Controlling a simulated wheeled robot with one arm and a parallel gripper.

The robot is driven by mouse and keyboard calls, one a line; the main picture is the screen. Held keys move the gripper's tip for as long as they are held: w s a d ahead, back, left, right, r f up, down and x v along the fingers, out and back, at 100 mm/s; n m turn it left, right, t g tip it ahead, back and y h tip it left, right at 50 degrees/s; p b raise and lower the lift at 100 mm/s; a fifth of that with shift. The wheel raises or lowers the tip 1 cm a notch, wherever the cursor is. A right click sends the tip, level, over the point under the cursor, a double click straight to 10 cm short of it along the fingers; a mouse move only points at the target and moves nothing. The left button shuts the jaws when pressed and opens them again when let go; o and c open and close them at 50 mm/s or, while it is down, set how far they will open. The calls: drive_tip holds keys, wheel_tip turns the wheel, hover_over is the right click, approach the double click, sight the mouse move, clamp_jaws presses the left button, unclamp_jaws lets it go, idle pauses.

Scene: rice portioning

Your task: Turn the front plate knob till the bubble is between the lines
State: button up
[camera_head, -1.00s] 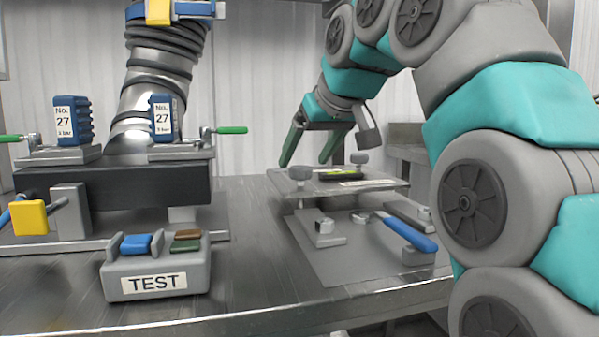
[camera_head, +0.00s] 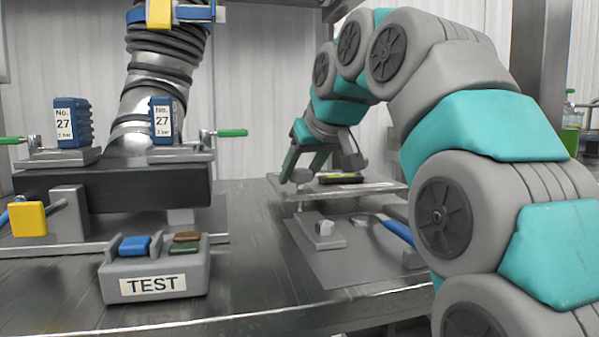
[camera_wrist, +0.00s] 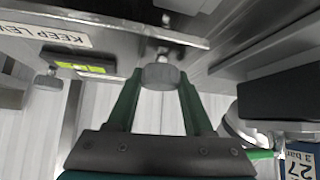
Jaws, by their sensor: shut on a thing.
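The front plate knob (camera_wrist: 160,76) is a grey round knob at the edge of the metal plate (camera_head: 378,188). My gripper (camera_wrist: 158,72) is shut on this knob, one green finger on each side of it. In the head view my gripper (camera_head: 294,179) is at the plate's left corner, and the fingers partly hide the knob. A dark spirit level (camera_head: 342,179) with a yellow-green vial lies on the plate. In the wrist view the level (camera_wrist: 104,72) shows its vial, but the bubble and lines are too small to make out. A "KEEP LEVEL" label (camera_wrist: 50,34) is on the plate.
A second grey knob (camera_wrist: 48,80) shows in the wrist view. A blue-handled tool (camera_head: 398,230) lies below the plate. A grey TEST box (camera_head: 153,284) stands at the front left. Blue "No. 27" blocks (camera_head: 162,118) sit on the clamp fixture, left of the plate.

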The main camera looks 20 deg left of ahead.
clamp_jaws()
drive_tip(key=shift+d+r+m, duration=0.1)
drive_tip(key=shift+m, duration=0.2)
drive_tip(key=shift+t+h+p, duration=0.3)
drive_tip(key=shift+h+p, duration=0.1)
drive_tip(key=shift+p, duration=0.05)
drive_tip(key=m+h+p, duration=0.1)
drive_tip(key=m+p, duration=0.1)
drive_tip(key=m+t+h+p, duration=0.1)
drive_tip(key=m+h+p, duration=0.1)
drive_tip(key=m, duration=0.1)
drive_tip(key=shift+w+r+t, duration=0.1)
drive_tip(key=shift+r+t, duration=0.05)
drive_tip(key=shift+t, duration=0.15)
drive_tip(key=m+h+p, duration=0.4)
drive_tip(key=m, duration=0.1)
drive_tip(key=shift+d+m+h+p, duration=0.1)
drive_tip(key=shift+m+h+p, duration=0.3)
drive_tip(key=shift+m+p, duration=0.15)
drive_tip(key=shift+f, duration=0.25)
